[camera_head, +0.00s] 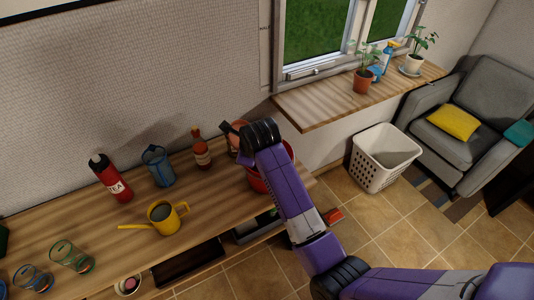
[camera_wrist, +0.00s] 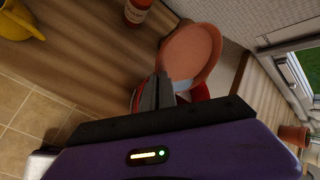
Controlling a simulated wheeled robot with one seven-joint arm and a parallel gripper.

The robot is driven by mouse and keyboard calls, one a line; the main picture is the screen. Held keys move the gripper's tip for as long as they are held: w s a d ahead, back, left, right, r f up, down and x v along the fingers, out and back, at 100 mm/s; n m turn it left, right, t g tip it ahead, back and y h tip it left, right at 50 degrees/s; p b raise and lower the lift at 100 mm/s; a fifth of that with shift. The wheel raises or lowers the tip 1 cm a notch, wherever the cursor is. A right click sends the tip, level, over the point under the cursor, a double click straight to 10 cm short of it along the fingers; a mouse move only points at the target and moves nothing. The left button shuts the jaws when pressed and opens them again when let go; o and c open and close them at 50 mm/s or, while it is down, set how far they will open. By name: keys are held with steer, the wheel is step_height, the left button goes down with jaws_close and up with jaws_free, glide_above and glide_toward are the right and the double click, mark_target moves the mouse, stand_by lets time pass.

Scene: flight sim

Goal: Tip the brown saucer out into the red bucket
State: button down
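The brown saucer (camera_wrist: 190,55) is in the wrist view, its round face turned toward the camera, so it looks steeply tilted. My gripper (camera_wrist: 160,88) has its fingers close together at the saucer's near rim and appears shut on it. The red bucket (camera_wrist: 198,93) shows just below the saucer and beside the fingers, mostly hidden by them. In the head view the red bucket (camera_head: 257,182) stands at the right end of the wooden counter, partly covered by my arm. My gripper (camera_head: 232,129) is above it there, the saucer mostly hidden. I see nothing on the saucer's visible face.
A sauce bottle (camera_head: 201,150) stands just left of the bucket. A blue pitcher (camera_head: 158,166), a red tea bottle (camera_head: 111,178) and a yellow watering can (camera_head: 166,217) are farther left. The window ledge (camera_head: 325,105) and a white basket (camera_head: 383,157) are to the right.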

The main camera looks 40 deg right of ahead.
mark_target(235, 145)
steer(key=shift+s+d+r+m+t, duration=0.2)
steer(key=shift+s+m+t, duration=0.15)
steer(key=shift+t, duration=0.45)
stand_by(0.5)
steer(key=shift+s+d+m+t+y, duration=0.15)
steer(key=shift+s+m+t+y, duration=0.2)
steer(key=shift+t, duration=0.5)
steer(key=shift+s+d+m+t+y, duration=0.15)
steer(key=shift+s+t+y, duration=0.3)
steer(key=shift+t, duration=0.4)
stand_by(1.3)
